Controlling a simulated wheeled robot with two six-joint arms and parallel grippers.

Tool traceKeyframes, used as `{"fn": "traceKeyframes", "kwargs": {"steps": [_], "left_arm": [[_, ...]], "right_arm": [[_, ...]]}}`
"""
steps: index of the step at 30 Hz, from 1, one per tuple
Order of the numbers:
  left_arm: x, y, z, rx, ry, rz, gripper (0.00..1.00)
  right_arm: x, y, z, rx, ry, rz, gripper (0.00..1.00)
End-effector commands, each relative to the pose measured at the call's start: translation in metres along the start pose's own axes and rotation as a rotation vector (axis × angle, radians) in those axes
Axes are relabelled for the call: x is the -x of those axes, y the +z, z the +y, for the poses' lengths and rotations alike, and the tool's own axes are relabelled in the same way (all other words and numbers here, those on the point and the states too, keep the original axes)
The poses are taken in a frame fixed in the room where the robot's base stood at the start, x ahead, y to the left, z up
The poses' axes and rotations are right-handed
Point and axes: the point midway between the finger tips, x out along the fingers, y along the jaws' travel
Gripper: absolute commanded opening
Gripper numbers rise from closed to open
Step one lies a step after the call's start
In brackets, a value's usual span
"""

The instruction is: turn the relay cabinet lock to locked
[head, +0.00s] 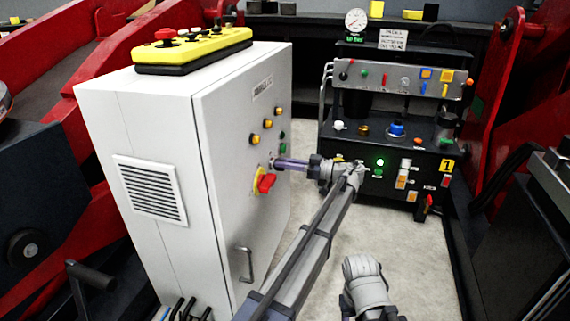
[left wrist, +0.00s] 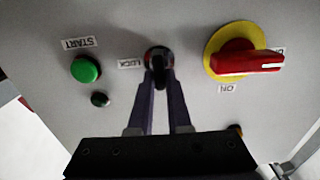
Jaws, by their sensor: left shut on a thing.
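The relay cabinet (head: 245,150) is a white box with a door on its right side in the head view. Its lock (left wrist: 158,53) is a small dark round fitting beside a LOCK label (left wrist: 130,63), which reads upside down in the left wrist view. My left gripper (left wrist: 160,84) is shut on the dark key or knob of the lock, with a purple finger on each side. In the head view my left gripper (head: 279,163) reaches the door from the right and mostly hides the lock. The lock's exact angle is hard to read.
A red rotary switch on a yellow plate (left wrist: 215,50) sits close beside the lock. A green START button (left wrist: 86,69) is on the other side. A door handle (head: 245,264) is lower down. A yellow pendant (head: 192,47) lies on top. A black equipment rack (head: 395,105) stands behind.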

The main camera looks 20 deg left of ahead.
Motion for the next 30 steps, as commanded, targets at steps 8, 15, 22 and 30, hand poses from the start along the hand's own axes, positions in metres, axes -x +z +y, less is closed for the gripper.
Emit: {"fn": "traceKeyframes", "kwargs": {"steps": [8, 15, 22, 30], "left_arm": [[-0.0001, 0.0, 0.0002, -0.008, 0.0, 0.0, 0.0], [0.0, 0.0002, 0.0013, -0.096, 0.0, 0.0, 0.0], [0.0001, 0.0007, 0.0035, -0.285, 0.0, 0.0, 0.0], [0.0001, 0.002, 0.006, -0.543, 0.0, 0.0, 0.0]], "right_arm": [[0.0, 0.0, 0.0, 0.0, 0.0, 0.0, 0.5], [-0.0002, 0.0, 0.0, 0.0, 0.0, 0.0, 0.5], [-0.0008, 0.0, -0.0001, 0.0, 0.0, 0.0, 0.5], [-0.0021, -0.0001, -0.0002, 0.0, 0.0, 0.0, 0.5]]}}
